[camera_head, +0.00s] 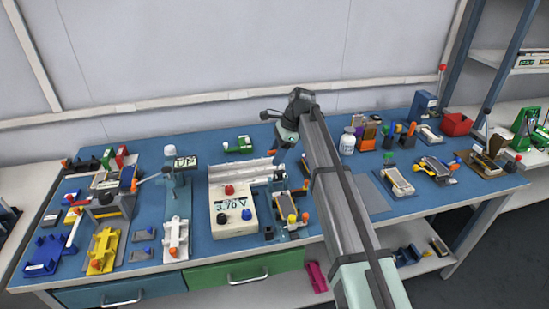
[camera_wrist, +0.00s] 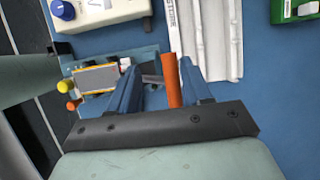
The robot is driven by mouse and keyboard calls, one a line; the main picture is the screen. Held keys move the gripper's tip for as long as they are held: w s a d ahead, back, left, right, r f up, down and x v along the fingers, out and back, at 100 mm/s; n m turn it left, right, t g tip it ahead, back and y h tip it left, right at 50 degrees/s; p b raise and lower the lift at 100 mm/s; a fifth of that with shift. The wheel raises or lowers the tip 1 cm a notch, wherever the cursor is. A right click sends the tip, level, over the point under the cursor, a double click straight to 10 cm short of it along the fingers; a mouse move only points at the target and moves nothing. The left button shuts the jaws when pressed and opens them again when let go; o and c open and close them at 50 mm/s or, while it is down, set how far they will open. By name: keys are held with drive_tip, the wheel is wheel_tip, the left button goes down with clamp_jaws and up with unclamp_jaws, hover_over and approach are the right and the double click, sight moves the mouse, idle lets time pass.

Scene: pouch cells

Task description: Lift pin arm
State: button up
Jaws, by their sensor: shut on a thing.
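In the wrist view the fixture's cell (camera_wrist: 97,79) and knobs lie left of my fingers. The pin arm's orange handle (camera_wrist: 172,82) stands between my two blue fingers, nearer the right one; a short grey part shows beside it. My gripper (camera_wrist: 158,72) is shut on this handle. In the head view my gripper (camera_head: 281,160) is small, just behind the fixture, and its grip on the handle is not clear.
The white meter box (camera_head: 233,213) stands close left of the fixture. A white rail (camera_wrist: 215,40) runs behind, and a green clamp (camera_head: 239,145) is beyond. Trays and cell holders (camera_head: 397,180) stand right of my arm. A bare grey mat (camera_head: 370,192) lies right.

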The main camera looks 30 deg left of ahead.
drive_tip(key=w+a+r, duration=0.2)
drive_tip(key=w+r, duration=0.7)
drive_tip(key=shift+w+a+r, duration=0.15)
drive_tip(key=shift+w+r, duration=0.1)
drive_tip(key=shift+r, duration=0.05)
idle(1.4)
drive_tip(key=shift+r, duration=0.1)
idle(0.3)
drive_tip(key=v, duration=1.3)
drive_tip(key=shift+r, duration=0.35)
drive_tip(key=shift+w, duration=0.1)
